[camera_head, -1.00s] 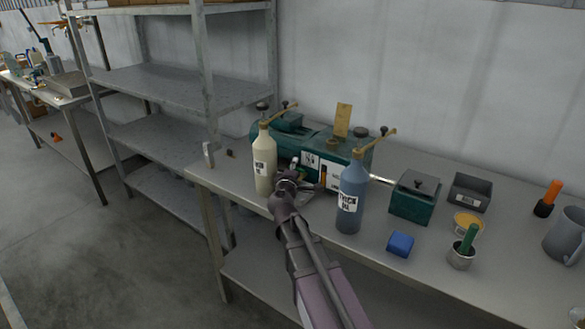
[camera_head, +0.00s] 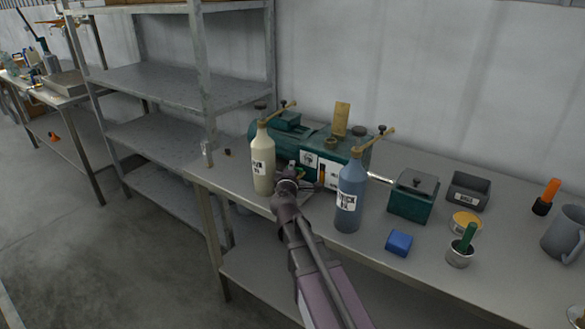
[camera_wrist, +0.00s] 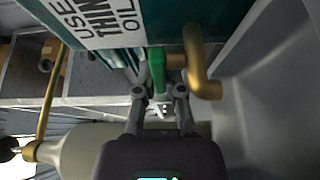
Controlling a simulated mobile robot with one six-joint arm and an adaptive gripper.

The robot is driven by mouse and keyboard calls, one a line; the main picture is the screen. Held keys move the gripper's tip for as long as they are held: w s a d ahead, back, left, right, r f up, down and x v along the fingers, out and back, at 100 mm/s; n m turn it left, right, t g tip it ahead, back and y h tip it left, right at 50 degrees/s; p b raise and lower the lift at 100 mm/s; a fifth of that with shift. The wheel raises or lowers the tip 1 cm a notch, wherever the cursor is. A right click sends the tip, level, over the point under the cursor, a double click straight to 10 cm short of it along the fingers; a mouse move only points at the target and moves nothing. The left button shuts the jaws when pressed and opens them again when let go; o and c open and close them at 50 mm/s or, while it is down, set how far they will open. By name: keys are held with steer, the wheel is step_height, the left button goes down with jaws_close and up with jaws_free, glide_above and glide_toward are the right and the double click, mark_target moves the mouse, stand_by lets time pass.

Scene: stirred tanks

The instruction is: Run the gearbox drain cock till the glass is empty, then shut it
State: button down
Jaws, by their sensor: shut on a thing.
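The green gearbox (camera_head: 345,160) stands on the bench with a white label; in the wrist view its "USE THIN OIL" label (camera_wrist: 95,20) shows. The drain cock has a green lever (camera_wrist: 157,68) and a bent brass spout (camera_wrist: 203,70). My gripper (camera_wrist: 160,105) is shut on the green lever; in the head view my gripper (camera_head: 298,180) reaches the gearbox front between two bottles. The sight glass (camera_head: 321,174) shows as a small amber strip on the gearbox front; its oil level is too small to read. My arm hides part of the area below the cock.
A cream oil bottle (camera_head: 263,168) stands close left of my gripper, a blue thick-oil bottle (camera_head: 349,200) close right. A blue block (camera_head: 399,242), a green box (camera_head: 412,197), a grey bin (camera_head: 468,191) and a grey jug (camera_head: 565,235) stand further right.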

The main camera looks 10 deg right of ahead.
steer(key=shift+s+a+n+t+y, duration=0.15)
steer(key=shift+s+n+t+y, duration=0.1)
steer(key=shift+n+y, duration=0.9)
steer(key=shift+s+a+n+t+y, duration=0.15)
steer(key=shift+n+y, duration=0.5)
steer(key=shift+y, duration=1)
steer(key=shift+s+a+n+y, duration=0.15)
steer(key=shift+n+y, duration=0.3)
steer(key=shift+y, duration=0.25)
steer(key=shift+s+d+n+y, duration=0.15)
steer(key=shift+n+y, duration=0.3)
steer(key=shift+y, duration=0.25)
steer(key=shift+a, duration=0.1)
steer(key=c, duration=0.7)
jaws_free()
